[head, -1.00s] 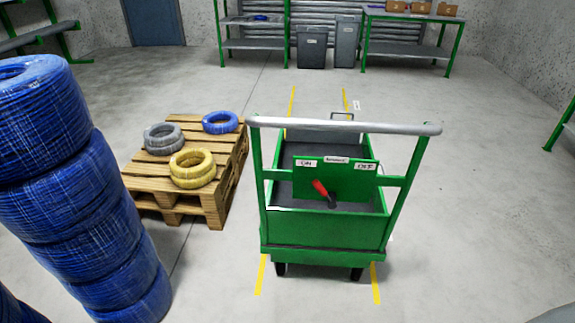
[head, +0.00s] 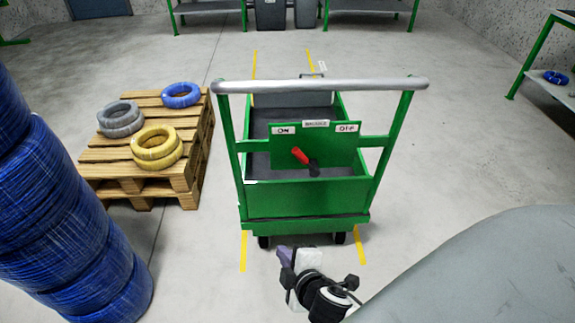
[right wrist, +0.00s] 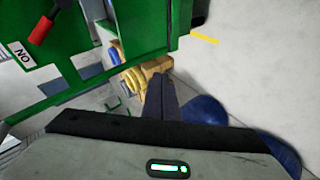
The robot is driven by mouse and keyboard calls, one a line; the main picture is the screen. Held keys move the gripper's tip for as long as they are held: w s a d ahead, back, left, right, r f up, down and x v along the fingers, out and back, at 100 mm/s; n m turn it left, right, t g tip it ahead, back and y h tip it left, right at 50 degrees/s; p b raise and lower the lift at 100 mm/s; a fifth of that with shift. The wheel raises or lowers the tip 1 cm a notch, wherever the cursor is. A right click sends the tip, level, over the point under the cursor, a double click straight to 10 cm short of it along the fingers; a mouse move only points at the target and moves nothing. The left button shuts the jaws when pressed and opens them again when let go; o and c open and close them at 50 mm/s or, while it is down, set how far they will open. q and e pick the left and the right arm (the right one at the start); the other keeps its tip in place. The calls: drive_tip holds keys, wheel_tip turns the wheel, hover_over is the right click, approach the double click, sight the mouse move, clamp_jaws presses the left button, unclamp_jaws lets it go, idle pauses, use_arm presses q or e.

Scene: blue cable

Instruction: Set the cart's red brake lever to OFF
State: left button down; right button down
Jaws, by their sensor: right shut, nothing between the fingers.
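The green cart (head: 300,203) stands ahead of me with a grey push handle across its top. Its green panel carries an ON label (head: 284,130) at the left and an OFF label (head: 347,127) at the right. The red brake lever (head: 301,156) leans up and left, toward ON. It also shows at the top left of the right wrist view (right wrist: 43,28). My right gripper (head: 285,256) is in front of the cart, low in the head view, shut and empty, apart from the lever. In the right wrist view its fingers (right wrist: 161,98) are together. My left gripper is not in view.
A wooden pallet (head: 125,171) with grey, yellow and blue coils stands left of the cart. A tall stack of blue cable coils (head: 60,215) is at the near left. Yellow floor lines (head: 243,250) run beside the cart. The floor at right is clear.

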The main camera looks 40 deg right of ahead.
drive_tip(key=w+d+r+n+t+h+b, duration=0.2)
drive_tip(key=w+d+r+n+t+h, duration=0.3)
drive_tip(key=w+r, duration=0.5)
drive_tip(key=shift+d+r+n, duration=0.35)
drive_tip(key=shift+r+n, duration=0.5)
drive_tip(key=shift+n, duration=0.05)
